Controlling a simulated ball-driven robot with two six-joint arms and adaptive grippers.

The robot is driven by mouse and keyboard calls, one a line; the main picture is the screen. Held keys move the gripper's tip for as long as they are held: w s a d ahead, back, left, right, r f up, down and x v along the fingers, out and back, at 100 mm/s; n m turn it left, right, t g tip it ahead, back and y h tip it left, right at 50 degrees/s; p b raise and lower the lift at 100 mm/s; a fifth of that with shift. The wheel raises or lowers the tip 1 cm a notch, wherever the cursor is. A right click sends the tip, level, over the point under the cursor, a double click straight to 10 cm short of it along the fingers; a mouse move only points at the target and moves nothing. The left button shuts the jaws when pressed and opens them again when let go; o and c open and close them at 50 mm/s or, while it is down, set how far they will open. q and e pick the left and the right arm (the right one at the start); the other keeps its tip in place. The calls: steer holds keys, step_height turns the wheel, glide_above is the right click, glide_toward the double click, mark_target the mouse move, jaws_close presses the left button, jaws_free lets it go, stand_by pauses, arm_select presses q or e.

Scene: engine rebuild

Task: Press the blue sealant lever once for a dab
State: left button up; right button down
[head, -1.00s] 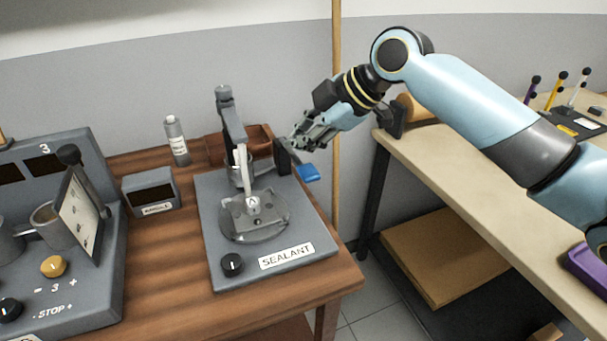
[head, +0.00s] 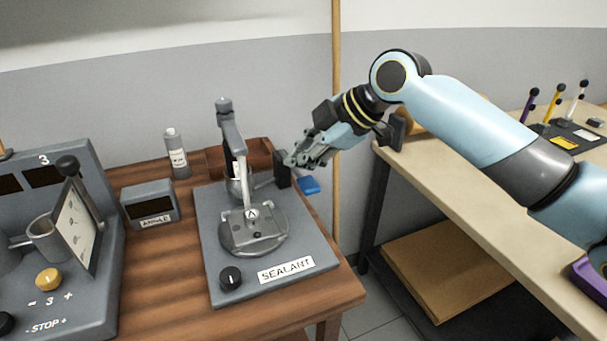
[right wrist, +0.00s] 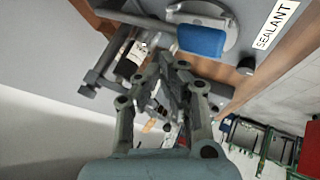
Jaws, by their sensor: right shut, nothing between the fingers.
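The blue sealant lever (head: 309,185) sticks out at the right side of the grey sealant machine (head: 215,275), beside a dark upright block (head: 282,168). In the right wrist view the blue lever (right wrist: 201,40) lies just beyond my fingers. My right gripper (head: 290,163) is shut and empty, close above and behind the lever; whether it touches cannot be told. A round metal part (head: 253,235) sits on the machine under its nozzle arm (head: 231,130). My left gripper is not in view.
A labelled bottle (head: 176,155), a brown bin (head: 262,150) and a small grey box (head: 150,204) stand on the wooden table (head: 170,280). A grey control unit (head: 95,170) is at the left. A pale bench (head: 450,180) stands right, across a floor gap.

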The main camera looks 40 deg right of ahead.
mark_target(299, 177)
steer(key=shift+f, duration=0.1)
stand_by(0.5)
steer(key=shift+f, duration=0.3)
steer(key=shift+s+f+b, duration=0.2)
steer(key=shift+f+b, duration=0.9)
steer(key=shift+f, duration=0.4)
stand_by(1.2)
steer(key=shift+r, duration=0.15)
stand_by(0.4)
steer(key=shift+w+r+p, duration=0.15)
steer(key=shift+r+p, duration=1.45)
steer(key=shift+r, duration=0.15)
steer(key=shift+r, duration=0.1)
steer(key=r+p, duration=0.2)
steer(key=r, duration=0.1)
steer(key=r+p, duration=0.1)
steer(key=p, duration=0.1)
steer(key=shift+w+r, duration=0.25)
steer(key=shift+r, duration=0.15)
